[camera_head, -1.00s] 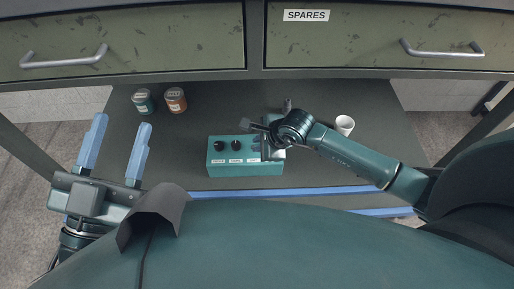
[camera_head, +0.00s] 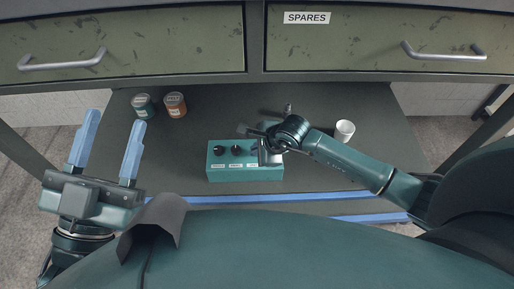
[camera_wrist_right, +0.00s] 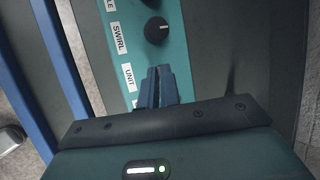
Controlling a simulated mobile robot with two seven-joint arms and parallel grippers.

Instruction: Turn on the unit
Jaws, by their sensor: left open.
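The unit, a teal box (camera_head: 245,174) with dark knobs and white labels along its front, stands on the dark bench. In the right wrist view its panel (camera_wrist_right: 170,50) shows a black knob (camera_wrist_right: 157,30) beside the label SWIRL and a label UNIT (camera_wrist_right: 128,77). My right gripper (camera_head: 250,133) is over the right part of the box. In the right wrist view its blue fingers (camera_wrist_right: 158,70) are close together beside the UNIT label; they hide the control there, and contact cannot be told.
A green can (camera_head: 143,106) and a brown can (camera_head: 175,104) stand at the back left. A white cup (camera_head: 344,131) stands right of the box, behind my right forearm. Drawers (camera_head: 125,45) hang above the back. Blue tape (camera_head: 250,198) runs along the front. Bench left of the box is clear.

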